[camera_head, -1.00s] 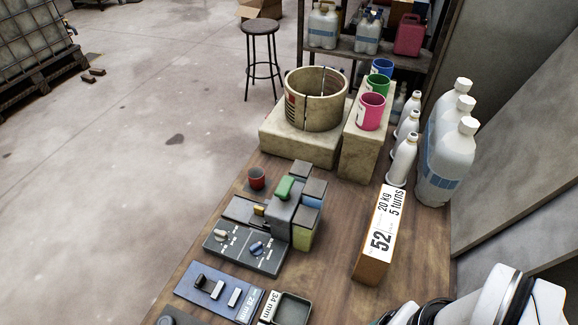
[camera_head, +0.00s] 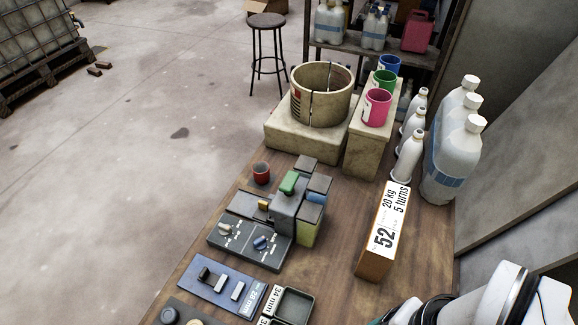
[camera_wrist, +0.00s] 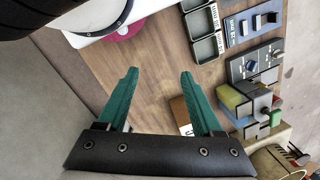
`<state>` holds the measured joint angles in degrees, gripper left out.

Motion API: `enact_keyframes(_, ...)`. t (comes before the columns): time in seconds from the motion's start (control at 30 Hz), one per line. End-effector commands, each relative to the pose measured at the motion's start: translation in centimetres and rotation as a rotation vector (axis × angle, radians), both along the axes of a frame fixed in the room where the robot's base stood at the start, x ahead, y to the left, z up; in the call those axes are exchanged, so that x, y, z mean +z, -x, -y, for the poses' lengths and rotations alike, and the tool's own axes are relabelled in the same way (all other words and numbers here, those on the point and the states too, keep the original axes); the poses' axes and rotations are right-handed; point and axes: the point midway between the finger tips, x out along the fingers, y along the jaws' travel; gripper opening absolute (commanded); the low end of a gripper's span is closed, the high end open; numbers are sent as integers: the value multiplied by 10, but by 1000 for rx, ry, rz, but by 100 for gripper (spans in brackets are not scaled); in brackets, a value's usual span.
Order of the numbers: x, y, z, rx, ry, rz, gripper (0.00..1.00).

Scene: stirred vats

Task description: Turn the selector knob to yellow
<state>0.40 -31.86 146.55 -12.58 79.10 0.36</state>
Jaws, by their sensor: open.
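A dark control panel (camera_head: 249,247) lies on the workbench, with a pale knob (camera_head: 225,229) on its left and a blue knob (camera_head: 261,243) on its right. The printing by the knobs is too small to read, and I cannot tell which knob is the selector. The panel also shows at the right of the wrist view (camera_wrist: 262,66), with its blue knob (camera_wrist: 250,66). My gripper (camera_wrist: 158,72) is open and empty, with green fingers spread above the bare benchtop. It is well apart from the panel. In the head view my fingers are hidden.
Nearer is a blue plate with sliders (camera_head: 222,284) and a dark tray (camera_head: 292,306). A label box (camera_head: 383,232) stands right of clear benchtop. White bottles (camera_head: 457,150) line the right edge.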

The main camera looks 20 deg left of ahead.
Motion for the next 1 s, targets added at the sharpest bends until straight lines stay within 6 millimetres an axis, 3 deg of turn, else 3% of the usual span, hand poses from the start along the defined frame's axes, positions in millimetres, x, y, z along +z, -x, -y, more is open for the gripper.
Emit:
enact_keyframes(0.07, 6, -12, -4, 131, 4, 13, 51)
enact_keyframes(0.1, 12, -27, -10, 290, 8, 30, 45)
enact_keyframes(0.17, 22, -60, -28, 648, 16, 66, 45)
enact_keyframes(0.27, 28, -120, -86, 1394, 21, 137, 45)
enact_keyframes(0.33, 21, -151, -137, 1897, 15, 176, 45)
enact_keyframes(0.4, 8, -169, -190, 2333, 4, 207, 45)
enact_keyframes(0.5, -10, -176, -247, 2788, -13, 232, 45)
enact_keyframes(0.63, -25, -175, -281, 3059, -27, 242, 45)
enact_keyframes(0.77, -44, -175, -284, 3092, -32, 240, 45)
enact_keyframes(1.0, -116, -175, -282, 3086, -32, 238, 45)
